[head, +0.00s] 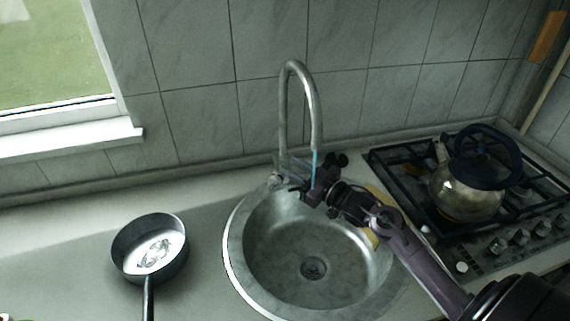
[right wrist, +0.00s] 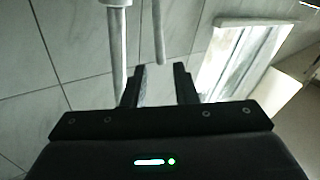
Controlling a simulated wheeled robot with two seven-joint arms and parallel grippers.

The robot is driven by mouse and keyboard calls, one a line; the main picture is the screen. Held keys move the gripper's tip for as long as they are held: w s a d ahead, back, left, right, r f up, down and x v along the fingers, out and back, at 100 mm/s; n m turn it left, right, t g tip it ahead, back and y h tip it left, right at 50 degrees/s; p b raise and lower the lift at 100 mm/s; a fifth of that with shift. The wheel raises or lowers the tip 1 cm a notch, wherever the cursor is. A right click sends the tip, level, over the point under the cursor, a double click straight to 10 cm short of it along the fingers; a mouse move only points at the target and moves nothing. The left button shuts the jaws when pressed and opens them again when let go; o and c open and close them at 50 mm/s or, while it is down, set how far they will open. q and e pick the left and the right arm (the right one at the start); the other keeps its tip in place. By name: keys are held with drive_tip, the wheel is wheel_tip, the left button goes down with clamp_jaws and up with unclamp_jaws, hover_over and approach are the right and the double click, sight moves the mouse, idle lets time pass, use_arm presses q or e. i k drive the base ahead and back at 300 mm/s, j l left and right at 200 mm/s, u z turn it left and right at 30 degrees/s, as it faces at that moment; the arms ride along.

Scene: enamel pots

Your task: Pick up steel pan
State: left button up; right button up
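The steel pan (head: 150,250) rests on the counter left of the sink in the head view. Its handle points toward the bottom edge of the picture, where it is cut off, and its inside looks bright and shiny. My right gripper (head: 290,182) is over the back rim of the sink by the base of the faucet, well to the right of the pan. In the right wrist view its two fingers (right wrist: 159,85) stand apart with nothing held between them. The pan does not show in the right wrist view. My left gripper is not in view.
The tall curved faucet (head: 316,110) rises beside my right gripper; its pipe (right wrist: 117,50) shows close in the right wrist view. The round sink (head: 275,250) lies below my right arm. A kettle (head: 465,192) stands on the gas stove (head: 400,165) at right. Counter around the pan looks clear.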

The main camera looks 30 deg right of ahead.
sight(151, 248)
drive_tip(key=k+j, duration=1.15)
drive_tip(key=k, duration=0.15)
